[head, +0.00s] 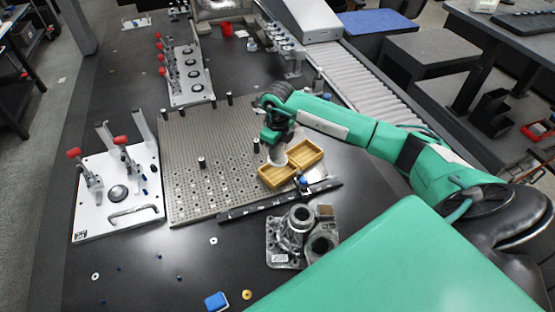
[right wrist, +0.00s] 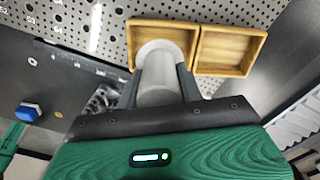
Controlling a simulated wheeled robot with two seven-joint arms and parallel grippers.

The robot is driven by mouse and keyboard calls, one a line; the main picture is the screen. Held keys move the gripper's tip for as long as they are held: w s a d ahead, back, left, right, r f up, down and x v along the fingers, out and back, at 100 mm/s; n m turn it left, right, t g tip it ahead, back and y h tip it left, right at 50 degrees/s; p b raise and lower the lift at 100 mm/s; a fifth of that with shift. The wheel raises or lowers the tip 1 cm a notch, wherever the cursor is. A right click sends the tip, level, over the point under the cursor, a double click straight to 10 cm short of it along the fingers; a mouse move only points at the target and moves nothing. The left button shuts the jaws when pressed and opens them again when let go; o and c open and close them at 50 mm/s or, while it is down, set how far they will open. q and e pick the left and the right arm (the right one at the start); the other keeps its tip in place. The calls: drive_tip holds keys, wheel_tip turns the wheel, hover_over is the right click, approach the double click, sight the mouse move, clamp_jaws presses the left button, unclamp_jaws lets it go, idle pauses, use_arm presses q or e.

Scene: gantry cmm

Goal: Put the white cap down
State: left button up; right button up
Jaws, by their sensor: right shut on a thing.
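The white cap (head: 277,157) is a pale round cylinder. My right gripper (head: 277,140) is shut on it, pointing down over the perforated plate. In the right wrist view the cap (right wrist: 158,65) sits between the two fingers of my gripper (right wrist: 160,88). It overlaps the left compartment of a two-part wooden tray (right wrist: 197,50), which looks empty otherwise. In the head view the tray (head: 264,178) stands on the plate, with the cap at its back left. I cannot tell whether the cap touches the tray. My left gripper is out of view.
The perforated metal plate (head: 190,150) has several small dark pegs on it. A black rail (head: 250,208) and a grey metal casting (head: 297,232) lie in front of the tray. A white clamp fixture (head: 110,200) is at the left. A roller conveyor (head: 365,85) runs behind my arm.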

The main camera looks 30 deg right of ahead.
sight(278, 162)
wheel_tip(278, 162, down, 6)
drive_tip(key=shift+r+p, duration=0.15)
drive_tip(key=shift+p, duration=0.2)
drive_tip(key=shift+f, duration=0.25)
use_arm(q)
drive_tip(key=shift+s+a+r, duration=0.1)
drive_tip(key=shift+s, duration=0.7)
use_arm(e)
drive_tip(key=shift+f, duration=0.15)
drive_tip(key=o, duration=0.8)
drive_tip(key=shift+o, duration=0.9)
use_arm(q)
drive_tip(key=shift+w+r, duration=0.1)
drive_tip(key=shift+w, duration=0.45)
